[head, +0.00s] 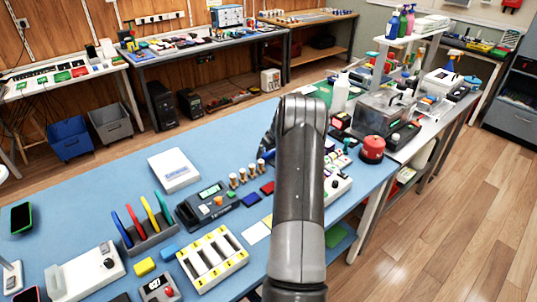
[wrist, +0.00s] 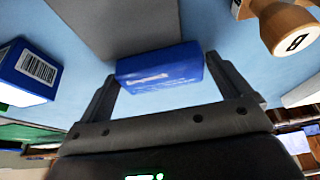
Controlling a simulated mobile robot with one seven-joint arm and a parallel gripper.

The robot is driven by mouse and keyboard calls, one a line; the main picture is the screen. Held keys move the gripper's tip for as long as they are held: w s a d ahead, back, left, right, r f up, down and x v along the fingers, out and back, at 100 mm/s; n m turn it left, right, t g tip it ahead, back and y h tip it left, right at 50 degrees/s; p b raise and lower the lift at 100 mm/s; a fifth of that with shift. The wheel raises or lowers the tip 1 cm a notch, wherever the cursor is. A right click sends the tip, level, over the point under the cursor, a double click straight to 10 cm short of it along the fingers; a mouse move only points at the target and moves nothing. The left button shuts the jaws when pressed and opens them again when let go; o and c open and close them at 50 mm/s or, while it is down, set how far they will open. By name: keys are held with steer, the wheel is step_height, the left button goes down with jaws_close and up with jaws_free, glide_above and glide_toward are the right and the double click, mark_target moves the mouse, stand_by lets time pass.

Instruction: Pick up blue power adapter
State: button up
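In the wrist view a blue block with faint white print, which looks like the blue power adapter (wrist: 160,72), lies ahead of my gripper (wrist: 162,68). My gripper's fingers are spread wide, one at each end of the block. Only narrow gaps show at its ends, and I cannot tell whether either finger touches it. In the head view my arm (head: 298,180) hides the gripper and the spot it is over.
A blue box with a barcode (wrist: 30,72) is left of the gripper, and a wooden-handled stamp-like piece (wrist: 285,28) is at upper right. A grey surface (wrist: 115,22) lies beyond the block. The blue bench (head: 110,190) holds a multi-slot tray (head: 212,258) and a red round object (head: 372,149).

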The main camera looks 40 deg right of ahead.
steer(key=c, duration=0.7)
steer(key=shift+r, duration=0.1)
